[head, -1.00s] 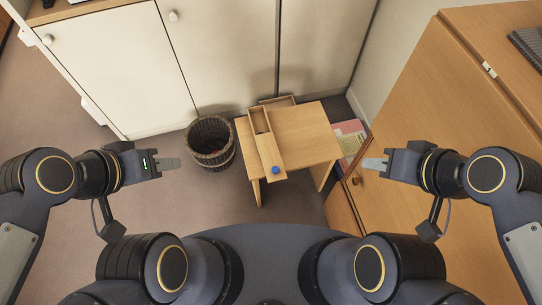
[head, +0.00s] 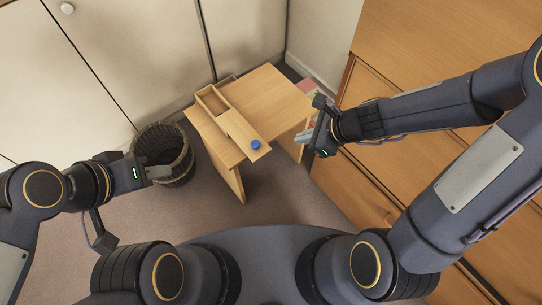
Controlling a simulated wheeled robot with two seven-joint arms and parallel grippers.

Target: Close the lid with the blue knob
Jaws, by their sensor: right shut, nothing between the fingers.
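A narrow wooden box (head: 203,107) sits on the left side of a small wooden table (head: 268,88). Its wooden lid (head: 236,125) is slid toward me, leaving the far end of the box open. The blue knob (head: 255,144) is on the near end of the lid, by the table's front edge. My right gripper (head: 303,136) is shut and empty, to the right of the knob and apart from it, beside the table's right edge. My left gripper (head: 168,172) appears shut and empty, left of the table in front of the basket.
A dark wicker basket (head: 165,146) stands on the floor left of the table. White cabinets (head: 150,60) are behind. A large wooden bureau (head: 430,60) is close on the right, beneath my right arm. Carpet is clear in front of the table.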

